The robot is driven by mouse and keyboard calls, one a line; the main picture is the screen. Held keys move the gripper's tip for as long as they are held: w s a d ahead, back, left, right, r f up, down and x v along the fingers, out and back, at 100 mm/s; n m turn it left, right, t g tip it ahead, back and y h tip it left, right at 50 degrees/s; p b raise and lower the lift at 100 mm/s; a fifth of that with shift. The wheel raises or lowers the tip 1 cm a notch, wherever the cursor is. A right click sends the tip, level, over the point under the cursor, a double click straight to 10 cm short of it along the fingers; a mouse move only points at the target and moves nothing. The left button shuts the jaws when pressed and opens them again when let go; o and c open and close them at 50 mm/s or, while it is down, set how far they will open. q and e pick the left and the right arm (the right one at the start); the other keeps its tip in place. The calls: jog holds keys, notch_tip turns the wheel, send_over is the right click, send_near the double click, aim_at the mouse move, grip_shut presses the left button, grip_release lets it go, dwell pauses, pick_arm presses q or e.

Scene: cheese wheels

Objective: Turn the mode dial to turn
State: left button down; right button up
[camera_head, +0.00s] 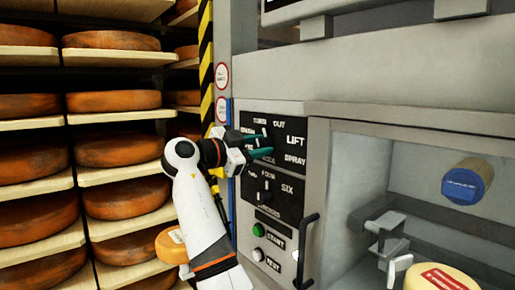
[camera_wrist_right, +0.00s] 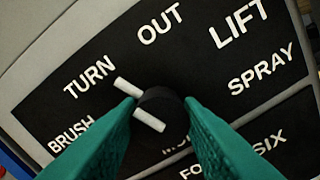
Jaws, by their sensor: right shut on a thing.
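The mode dial (camera_wrist_right: 172,108) is a black knob with a white bar on its face, in the wrist view. A second, parallel white bar lies at its upper-left edge, on the side of the TURN label (camera_wrist_right: 90,77). OUT, LIFT, SPRAY and BRUSH are also printed around it; a lower word is partly hidden. My right gripper (camera_wrist_right: 161,112) has its green fingers on both sides of the knob, shut on it. In the head view my right gripper (camera_head: 262,147) reaches the upper black panel (camera_head: 297,126) and covers much of the dial. My left gripper is not in view.
Below is a second dial (camera_head: 267,191), a green button (camera_head: 258,230) marked START and a white button (camera_head: 257,255). A black handle (camera_head: 307,245) stands out to the right, beside an open bay with a cheese wheel (camera_head: 415,279). Shelves of cheese wheels (camera_head: 112,101) fill the left.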

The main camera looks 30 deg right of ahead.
jog(key=o, duration=1)
jog(key=shift+c, duration=0.2)
jog(key=shift+a, duration=0.3)
jog(key=s+a+b, duration=0.1)
jog(key=a+b, duration=0.2)
jog(key=a, duration=0.8)
jog(key=shift+a, duration=0.2)
jog(key=shift+f, duration=0.1)
